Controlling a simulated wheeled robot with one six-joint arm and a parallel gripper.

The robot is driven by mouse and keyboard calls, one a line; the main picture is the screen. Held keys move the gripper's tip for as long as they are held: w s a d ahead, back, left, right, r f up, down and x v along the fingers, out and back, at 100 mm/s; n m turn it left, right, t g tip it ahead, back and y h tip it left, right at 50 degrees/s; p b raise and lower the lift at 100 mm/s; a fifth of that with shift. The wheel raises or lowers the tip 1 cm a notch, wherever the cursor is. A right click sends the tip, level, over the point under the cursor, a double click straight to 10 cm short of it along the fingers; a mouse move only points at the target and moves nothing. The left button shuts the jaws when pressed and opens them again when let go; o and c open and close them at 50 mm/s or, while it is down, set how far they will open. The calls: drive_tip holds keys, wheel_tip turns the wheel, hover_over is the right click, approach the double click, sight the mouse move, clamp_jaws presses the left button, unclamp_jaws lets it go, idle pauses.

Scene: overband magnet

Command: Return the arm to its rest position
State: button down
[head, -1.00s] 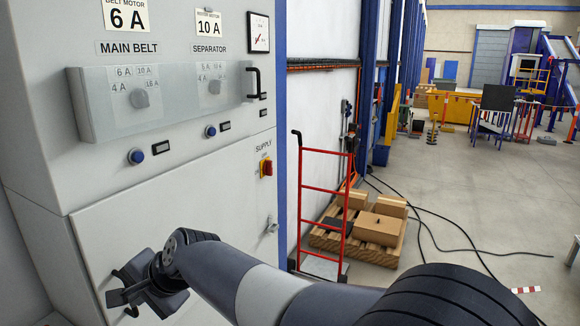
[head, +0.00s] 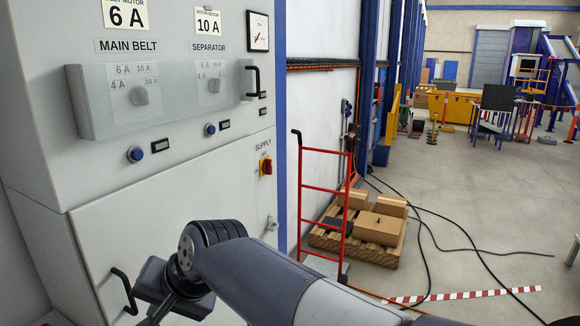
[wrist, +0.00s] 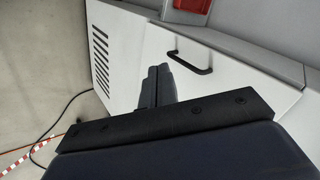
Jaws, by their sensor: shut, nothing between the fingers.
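My arm reaches in from the lower right of the head view, in front of the grey control cabinet (head: 215,190). My gripper hangs low at the end of the arm, mostly hidden behind the wrist and cut by the bottom edge in the head view. In the wrist view my gripper (wrist: 158,70) shows its two dark fingers side by side, shut with nothing between them. The fingers are in front of the cabinet's lower front, left of a black handle (wrist: 190,62).
The cabinet has a clear cover (head: 165,95) over two dials, blue buttons (head: 135,154) and a red supply switch (head: 266,166). A red hand truck (head: 322,190) and a pallet with boxes (head: 378,228) stand to the right. Cables and a striped strip (head: 470,295) lie on the floor.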

drive_tip(key=shift+s+a+f+n+h, duration=0.2)
drive_tip(key=shift+s+a+f+n, duration=0.2)
drive_tip(key=shift+f+n, duration=0.3)
drive_tip(key=shift+s+a+f+n+h, duration=0.2)
drive_tip(key=shift+s+a+f+n, duration=0.25)
drive_tip(key=shift+n, duration=0.35)
drive_tip(key=shift+w+d, duration=0.1)
drive_tip(key=shift+d, duration=0.05)
